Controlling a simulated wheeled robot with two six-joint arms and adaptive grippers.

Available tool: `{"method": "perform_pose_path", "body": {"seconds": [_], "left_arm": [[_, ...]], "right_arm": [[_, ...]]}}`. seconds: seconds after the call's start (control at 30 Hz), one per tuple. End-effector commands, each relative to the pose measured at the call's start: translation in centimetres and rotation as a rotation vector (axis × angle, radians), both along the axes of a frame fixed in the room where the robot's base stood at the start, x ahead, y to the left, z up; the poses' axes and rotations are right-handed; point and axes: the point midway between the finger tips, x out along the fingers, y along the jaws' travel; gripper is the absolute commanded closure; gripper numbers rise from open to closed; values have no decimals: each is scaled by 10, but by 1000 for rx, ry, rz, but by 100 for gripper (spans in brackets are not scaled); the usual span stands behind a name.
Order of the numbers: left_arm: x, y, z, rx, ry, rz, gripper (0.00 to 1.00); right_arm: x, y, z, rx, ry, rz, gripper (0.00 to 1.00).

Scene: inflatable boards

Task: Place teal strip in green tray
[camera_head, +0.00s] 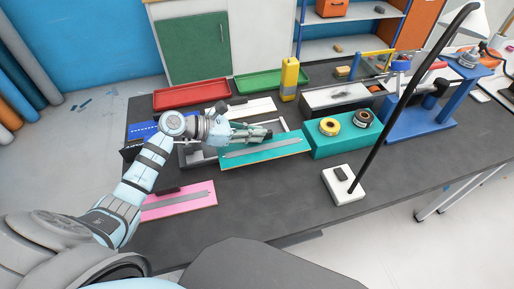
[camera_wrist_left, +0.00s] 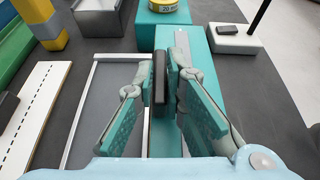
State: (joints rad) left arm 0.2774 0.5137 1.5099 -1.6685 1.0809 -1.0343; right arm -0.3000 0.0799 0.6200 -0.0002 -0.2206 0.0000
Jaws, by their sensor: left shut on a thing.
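The teal strip (camera_head: 285,148) is a flat board with a grey band along it, left of the teal block with tape rolls. In the wrist view the strip (camera_wrist_left: 228,68) runs away beneath my fingers. My left gripper (camera_head: 267,134) is over the strip, its fingers shut on the strip's small black grip (camera_wrist_left: 160,76). The fingers hide part of the strip, and I cannot tell whether it is clear of the surface. The green tray (camera_head: 272,84) lies flat at the back of the table and looks empty. My right gripper is not in view.
A red tray (camera_head: 190,95) lies left of the green one. A yellow post (camera_head: 289,80) stands at the green tray's front edge. A white strip (camera_head: 258,106) lies between gripper and green tray. A pink strip (camera_head: 182,201), teal block (camera_head: 340,144) and black-armed lamp (camera_head: 343,187) are nearby.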

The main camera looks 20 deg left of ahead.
Motion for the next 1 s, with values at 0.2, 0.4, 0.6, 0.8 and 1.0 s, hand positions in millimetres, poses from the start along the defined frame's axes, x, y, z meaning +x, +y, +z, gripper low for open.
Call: {"method": "perform_pose_path", "body": {"seconds": [0.2, 0.4, 0.6, 0.8, 1.0], "left_arm": [[0, 0, -38, -1, -2, 1, 100], [0, 0, -73, -1, -1, 1, 100], [0, 0, -75, 1, -2, 0, 100], [0, 0, -77, 1, -2, 0, 79], [0, 0, -76, 1, -2, 0, 69]], "right_arm": [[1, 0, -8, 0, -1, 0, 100], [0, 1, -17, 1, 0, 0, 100], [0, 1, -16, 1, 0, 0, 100], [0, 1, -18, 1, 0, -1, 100], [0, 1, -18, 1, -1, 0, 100]]}}
